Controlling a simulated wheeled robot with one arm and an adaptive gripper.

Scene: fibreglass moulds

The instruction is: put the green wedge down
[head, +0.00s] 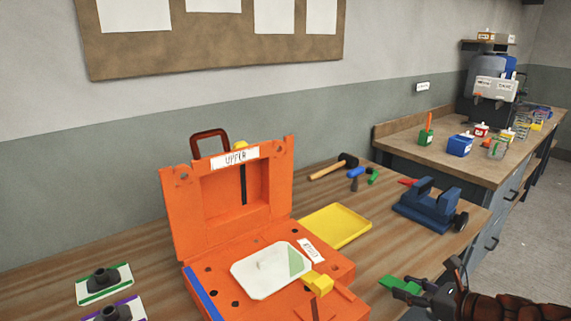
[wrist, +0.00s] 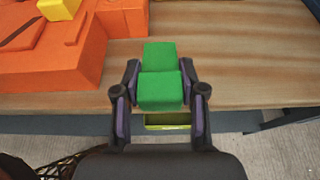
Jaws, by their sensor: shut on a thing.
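My gripper (head: 424,293) is at the lower right of the head view, near the front edge of the wooden table (head: 415,245). It is shut on the green wedge (head: 400,285). In the wrist view the green wedge (wrist: 160,90) sits between the two fingers of my gripper (wrist: 160,95), with its far part beyond the fingertips. Wooden tabletop shows beyond the wedge. I cannot tell how high the wedge is above the table.
An open orange mould (head: 228,233) marked UPPER stands left of my gripper, with a yellow block (head: 318,284) on its near corner. A yellow tray (head: 335,226) and a blue vise (head: 430,205) lie farther back.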

